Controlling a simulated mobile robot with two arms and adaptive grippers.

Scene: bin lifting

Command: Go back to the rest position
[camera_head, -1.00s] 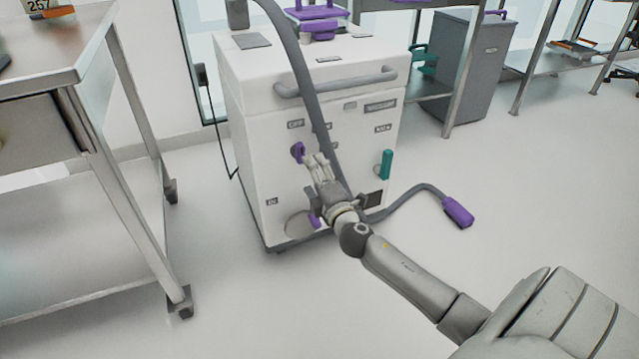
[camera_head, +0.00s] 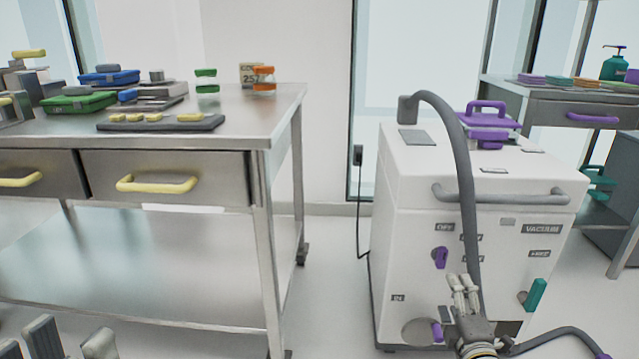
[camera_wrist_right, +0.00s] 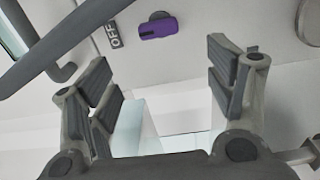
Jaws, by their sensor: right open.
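My right gripper (camera_head: 463,284) is in front of the white vacuum machine (camera_head: 410,185), low near its front face. In the right wrist view the right gripper (camera_wrist_right: 158,68) is open, with nothing between its fingers. A purple switch (camera_wrist_right: 158,28) beside an OFF label shows beyond the fingers; the head view also shows this switch (camera_head: 440,257), up and left of the gripper. Grey finger parts of my left gripper (camera_head: 72,340) show at the bottom left edge. They are cut off by the picture edge, and nothing is seen held in them.
A steel table (camera_head: 272,128) with yellow-handled drawers and several small items stands at left. The machine's grey hose (camera_head: 465,170) hangs down close by the right gripper. A teal handle (camera_head: 535,294) sits to its right. Floor shows between table and machine.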

